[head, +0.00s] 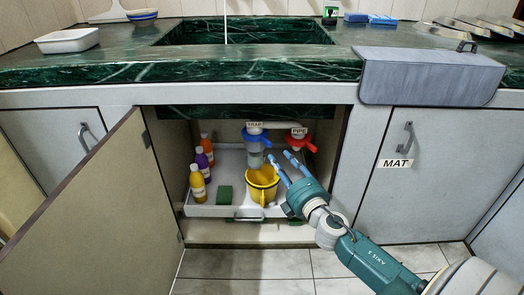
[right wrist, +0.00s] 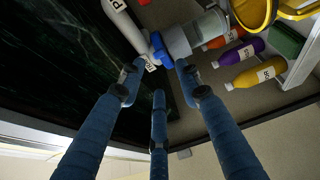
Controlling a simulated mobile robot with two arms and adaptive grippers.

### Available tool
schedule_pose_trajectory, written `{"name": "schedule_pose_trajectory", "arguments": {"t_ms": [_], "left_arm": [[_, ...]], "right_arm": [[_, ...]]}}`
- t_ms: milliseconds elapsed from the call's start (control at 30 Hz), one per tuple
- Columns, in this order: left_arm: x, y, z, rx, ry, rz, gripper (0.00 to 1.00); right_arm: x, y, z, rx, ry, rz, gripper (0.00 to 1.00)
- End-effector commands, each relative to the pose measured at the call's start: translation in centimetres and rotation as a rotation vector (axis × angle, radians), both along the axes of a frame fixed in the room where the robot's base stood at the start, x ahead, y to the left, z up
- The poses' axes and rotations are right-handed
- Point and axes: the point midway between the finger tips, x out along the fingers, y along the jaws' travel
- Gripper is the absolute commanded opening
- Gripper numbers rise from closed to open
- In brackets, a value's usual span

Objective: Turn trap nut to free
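The blue trap nut (head: 255,134), with wing-like lobes, sits on top of the clear trap cup under the TRAP label inside the open cabinet. A red nut (head: 300,143) sits to its right at the PIPE label. My right gripper (head: 282,158) reaches into the cabinet from the lower right, its blue fingers in front of the red nut and just below and right of the blue nut. In the right wrist view its three fingers (right wrist: 159,72) are spread and empty, with the blue nut (right wrist: 160,47) beyond the tips. Contact cannot be told. My left gripper is not in view.
A yellow bucket (head: 262,186) stands below the trap on a pull-out tray (head: 225,211). Several bottles (head: 198,182) and a green sponge (head: 225,193) are to its left. The cabinet door (head: 92,205) stands open at left. A grey mat (head: 430,78) hangs over the counter edge.

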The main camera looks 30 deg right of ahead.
Motion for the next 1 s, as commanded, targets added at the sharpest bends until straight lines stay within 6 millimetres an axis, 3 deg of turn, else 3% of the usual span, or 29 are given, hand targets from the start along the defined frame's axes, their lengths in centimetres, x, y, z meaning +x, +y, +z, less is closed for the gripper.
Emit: {"name": "schedule_pose_trajectory", "arguments": {"t_ms": [300, 500, 700, 967, 1000], "left_arm": [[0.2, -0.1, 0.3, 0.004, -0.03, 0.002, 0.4], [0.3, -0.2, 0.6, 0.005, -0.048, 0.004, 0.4], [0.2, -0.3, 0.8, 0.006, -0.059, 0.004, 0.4], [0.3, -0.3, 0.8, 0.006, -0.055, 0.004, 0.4], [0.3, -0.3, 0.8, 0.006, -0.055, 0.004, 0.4]], "right_arm": [[5.7, -1.0, 0.0, 0.0, -0.001, -0.003, 0.34], [8.5, -1.5, -0.1, 0.001, 0.001, -0.003, 0.34], [9.7, -1.7, -0.1, 0.0, 0.002, -0.002, 0.34], [9.8, -1.7, 0.0, 0.001, 0.003, -0.002, 0.34], [9.8, -1.7, 0.0, 0.001, 0.003, -0.002, 0.28]]}}
